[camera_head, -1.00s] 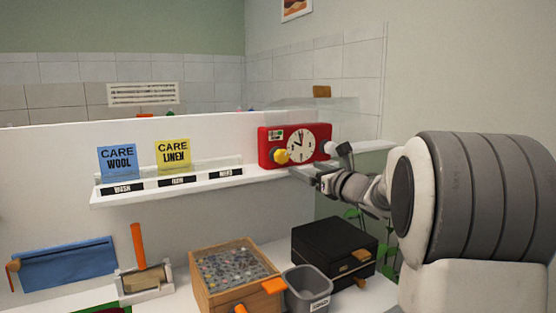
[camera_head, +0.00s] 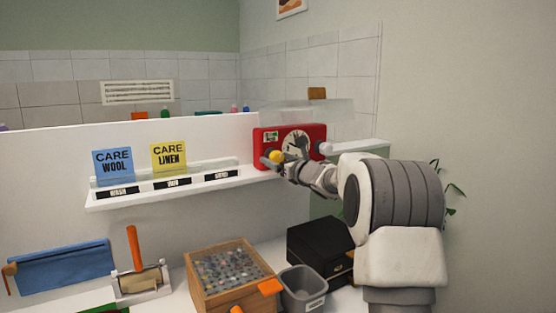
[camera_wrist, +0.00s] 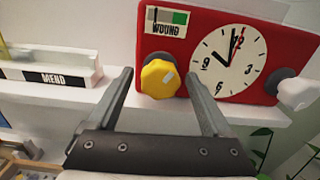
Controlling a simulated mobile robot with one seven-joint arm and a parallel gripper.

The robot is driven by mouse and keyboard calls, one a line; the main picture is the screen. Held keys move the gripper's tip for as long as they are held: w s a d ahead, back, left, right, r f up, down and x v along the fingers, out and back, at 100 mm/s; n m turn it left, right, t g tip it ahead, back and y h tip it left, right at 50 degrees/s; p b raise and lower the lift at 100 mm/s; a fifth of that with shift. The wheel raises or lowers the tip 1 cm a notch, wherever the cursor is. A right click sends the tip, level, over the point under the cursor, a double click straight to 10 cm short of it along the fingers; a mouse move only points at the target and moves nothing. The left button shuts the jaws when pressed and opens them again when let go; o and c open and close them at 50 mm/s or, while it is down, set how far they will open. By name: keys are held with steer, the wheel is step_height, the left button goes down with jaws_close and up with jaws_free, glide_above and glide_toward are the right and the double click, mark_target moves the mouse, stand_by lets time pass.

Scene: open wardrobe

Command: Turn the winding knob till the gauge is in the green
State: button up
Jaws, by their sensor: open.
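The red clock (camera_head: 318,133) stands at the right end of the white shelf, its white dial facing me. The yellow winding knob (camera_wrist: 160,79), with a pale mark on it, is on the clock's lower left front. It also shows in the head view (camera_head: 276,157). Above it is the gauge (camera_wrist: 166,19), labelled WOUND, with a white, grey and green strip; a dark pointer seems to stand near its left end. My gripper (camera_wrist: 166,78) is open, its two fingers on either side of the knob in the wrist view. I cannot tell whether they touch it.
A white knob (camera_wrist: 297,93) sits on the clock's right side. A MEND label holder (camera_wrist: 50,77) is on the shelf to the left. Blue and yellow care cards (camera_head: 113,164) stand further left. A wooden box (camera_head: 227,275), grey bin (camera_head: 303,288) and black case (camera_head: 318,243) are below.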

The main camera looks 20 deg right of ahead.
jaws_close()
stand_by(0.3)
